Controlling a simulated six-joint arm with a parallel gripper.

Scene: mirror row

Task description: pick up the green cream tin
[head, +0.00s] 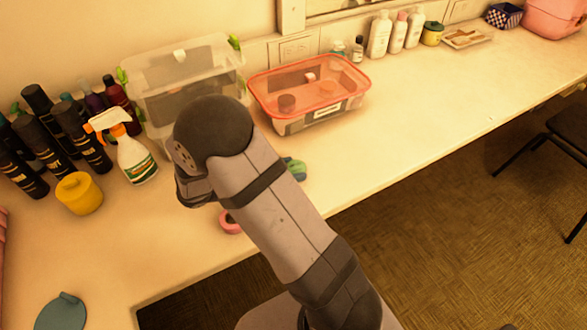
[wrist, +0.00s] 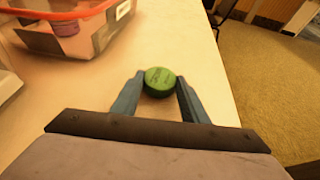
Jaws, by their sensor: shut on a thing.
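The green cream tin (wrist: 159,79) is a small round tin with dark print on its lid, seen from above in the wrist view. My gripper (wrist: 160,88) has its two blue-grey fingers on either side of the tin, shut on it. In the head view my arm hides most of the gripper. A small green patch (head: 297,168), which looks like the tin, shows at the arm's right side. I cannot tell whether the tin touches the counter.
A red-rimmed clear box (head: 312,92) stands behind the tin, with a lidded clear box (head: 185,75) to its left. A spray bottle (head: 135,155), yellow tin (head: 79,193) and dark bottles stand left. A pink ring (head: 230,222) lies by my arm.

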